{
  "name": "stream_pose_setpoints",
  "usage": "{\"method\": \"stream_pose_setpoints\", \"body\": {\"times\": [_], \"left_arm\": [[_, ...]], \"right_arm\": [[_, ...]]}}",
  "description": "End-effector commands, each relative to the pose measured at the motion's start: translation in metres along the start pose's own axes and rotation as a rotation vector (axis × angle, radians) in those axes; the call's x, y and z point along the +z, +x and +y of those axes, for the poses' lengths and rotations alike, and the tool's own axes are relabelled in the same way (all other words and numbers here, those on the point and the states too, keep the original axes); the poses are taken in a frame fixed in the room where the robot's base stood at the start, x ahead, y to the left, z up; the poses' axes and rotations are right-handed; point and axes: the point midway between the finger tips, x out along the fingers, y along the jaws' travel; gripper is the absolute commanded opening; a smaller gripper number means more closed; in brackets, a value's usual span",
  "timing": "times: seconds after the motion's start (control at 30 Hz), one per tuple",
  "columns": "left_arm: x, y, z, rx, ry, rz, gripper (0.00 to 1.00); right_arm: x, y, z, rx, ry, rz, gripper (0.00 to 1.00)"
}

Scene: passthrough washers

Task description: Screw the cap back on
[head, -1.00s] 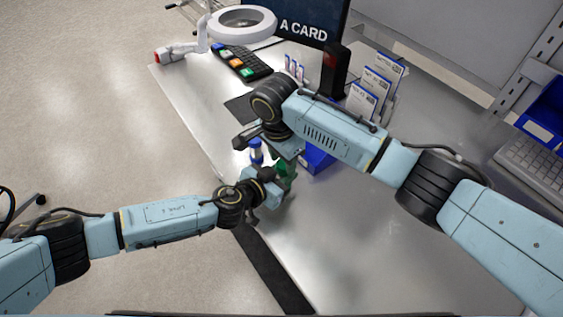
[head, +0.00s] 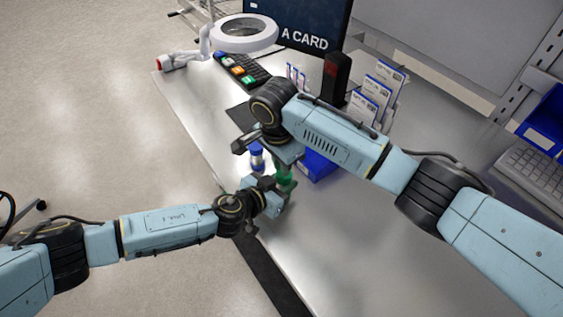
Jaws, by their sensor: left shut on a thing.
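A green bottle (head: 285,183) stands near the left edge of the metal counter (head: 345,240). My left gripper (head: 276,193) is shut on it low down, from the left. My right gripper (head: 286,160) comes down from above, right over the bottle's top. Its fingertips are largely hidden by its own body and wrist, so I cannot see whether it is open or shut. No cap shows clearly; the bottle's top is hidden under the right gripper.
A small bottle with blue parts (head: 257,158) stands just behind the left gripper. A blue bin (head: 320,166) is close to the right. Behind are a keypad (head: 243,70), a card rack (head: 372,98) and a magnifier lamp (head: 245,33). The front counter is clear.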

Motion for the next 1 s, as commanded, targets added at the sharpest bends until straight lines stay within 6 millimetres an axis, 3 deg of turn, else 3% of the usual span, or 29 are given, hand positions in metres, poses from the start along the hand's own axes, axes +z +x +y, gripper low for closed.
{"method": "stream_pose_setpoints", "body": {"times": [0.73,1.0], "left_arm": [[-0.001,0.000,0.000,0.001,0.000,0.002,0.00],[-0.001,0.000,0.000,0.001,0.000,0.002,0.00]], "right_arm": [[0.000,0.015,0.000,0.002,0.001,0.000,0.15],[0.000,-0.013,0.000,0.000,0.000,-0.001,0.15]]}}
